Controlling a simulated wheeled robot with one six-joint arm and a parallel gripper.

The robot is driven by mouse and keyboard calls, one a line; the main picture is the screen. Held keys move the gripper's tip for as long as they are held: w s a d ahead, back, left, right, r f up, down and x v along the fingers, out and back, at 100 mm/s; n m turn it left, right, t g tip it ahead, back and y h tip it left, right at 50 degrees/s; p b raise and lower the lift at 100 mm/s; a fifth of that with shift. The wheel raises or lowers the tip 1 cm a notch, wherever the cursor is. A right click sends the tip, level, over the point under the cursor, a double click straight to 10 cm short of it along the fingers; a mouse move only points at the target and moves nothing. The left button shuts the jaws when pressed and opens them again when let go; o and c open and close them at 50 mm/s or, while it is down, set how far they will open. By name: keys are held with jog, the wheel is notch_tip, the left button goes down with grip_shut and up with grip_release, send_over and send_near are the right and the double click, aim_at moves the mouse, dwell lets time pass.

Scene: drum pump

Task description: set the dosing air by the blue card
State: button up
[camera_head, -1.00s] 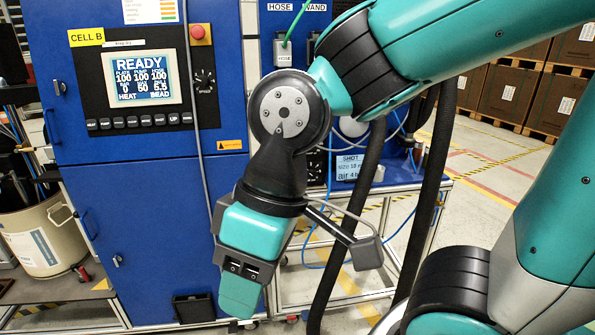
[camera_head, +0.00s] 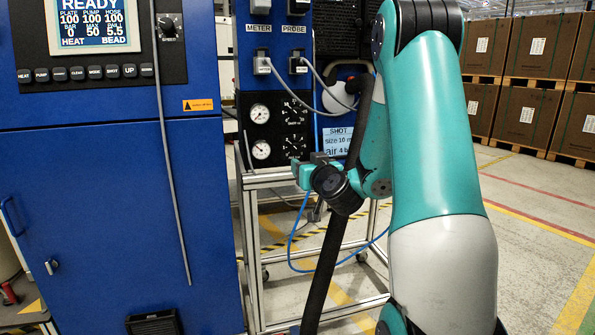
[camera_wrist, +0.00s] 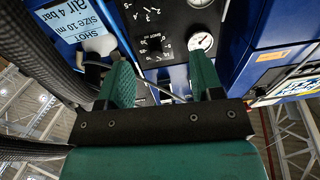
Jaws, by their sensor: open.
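The blue card (camera_head: 338,140) hangs right of the black dosing panel. In the wrist view the card (camera_wrist: 72,22) appears upside down and reads "SHOT size 10 ml, air 4 bar". The panel carries an upper dial knob (camera_head: 294,110), a lower dial knob (camera_head: 294,145), an upper gauge (camera_head: 259,114) and a lower gauge (camera_head: 261,150). My gripper (camera_head: 304,172) is in front of the panel's lower edge. In the wrist view its jaws (camera_wrist: 162,82) are apart and empty. A dial knob (camera_wrist: 152,46) and a gauge (camera_wrist: 200,42) show beyond the fingertips. The exact needle readings are too small to tell.
A blue cabinet (camera_head: 110,200) with a screen reading READY (camera_head: 92,22) stands at left. An aluminium frame (camera_head: 252,262) stands below the panel. Grey cables from the METER and PROBE sockets and a blue hose (camera_head: 290,240) hang nearby. Boxes on pallets (camera_head: 525,110) are behind at right.

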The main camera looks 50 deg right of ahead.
jog(key=d, duration=0.2)
jog(key=p, duration=1.1)
send_near(297, 148)
jog(key=w, duration=0.3)
jog(key=shift+m+h, duration=0.3)
jog(key=shift+h, duration=0.1)
jog(key=x, duration=0.2)
jog(key=p+x, duration=0.1)
jog(key=x, duration=0.1)
jog(key=d+x, duration=0.1)
jog(key=x, duration=0.1)
jog(key=shift+s+p, duration=0.25)
jog(key=shift+p, duration=0.05)
jog(key=shift+w+d+f, duration=0.1)
jog(key=shift+w+d, duration=0.2)
jog(key=shift+w, duration=0.2)
jog(key=c, duration=0.9)
